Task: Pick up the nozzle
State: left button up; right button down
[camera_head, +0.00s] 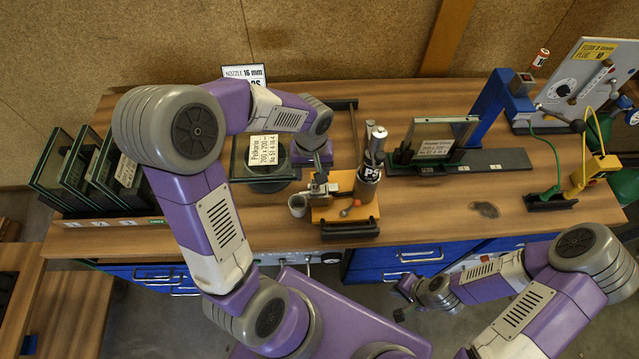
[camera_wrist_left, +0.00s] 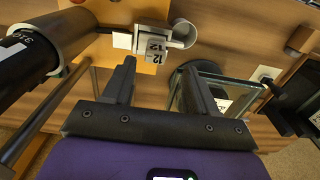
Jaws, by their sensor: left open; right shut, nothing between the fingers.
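A small metal nozzle piece marked "12" (camera_wrist_left: 155,45) sits on the orange board at the top of the left wrist view; it shows in the head view as a small silvery piece (camera_head: 318,189). A grey cup (camera_head: 298,205) is beside it, also in the left wrist view (camera_wrist_left: 184,33). My left gripper (camera_head: 321,168) is over the bench just behind the nozzle piece. Its two fingers (camera_wrist_left: 158,85) are spread, with nothing between them, apart from the piece. My right gripper (camera_head: 406,297) is shut and empty in front of the bench, low over the floor.
A glass frame (camera_head: 435,140) stands right. Glass panes in a rack (camera_head: 85,175) are far left.

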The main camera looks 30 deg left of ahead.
aim_at(315, 183)
pick_arm(q)
jog(key=f, duration=0.5)
jog(key=shift+d+f, duration=0.15)
jog(key=shift+d, duration=0.25)
jog(key=shift+c, duration=0.3)
grip_shut()
notch_tip(315, 183, up, 10)
jog(key=shift+r+p, duration=0.1)
jog(key=shift+p, duration=0.2)
